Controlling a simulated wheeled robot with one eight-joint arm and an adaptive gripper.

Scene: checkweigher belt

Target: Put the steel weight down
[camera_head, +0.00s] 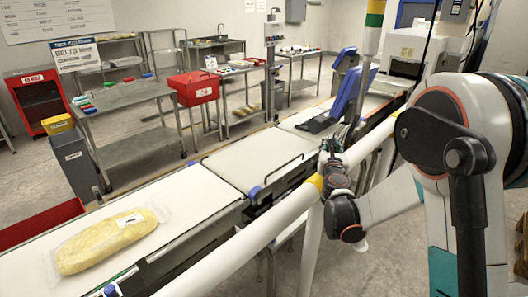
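My gripper (331,152) is right of the picture's middle, by the white guard rail (258,235) and the near edge of the belt line. It is small and dark at this distance, and my own wrist partly covers it. I cannot make out whether its fingers are open or shut. I cannot pick out the steel weight; it may be hidden at the gripper or too small to tell. The weighing belt section (255,157) left of my gripper is bare.
A bagged yellow product (105,240) lies on the near-left belt (185,203). A tilted blue panel (352,92) stands just beyond my gripper. A steel table (118,97) with a red box (194,88) stands behind the belt. Grey floor is open at lower right.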

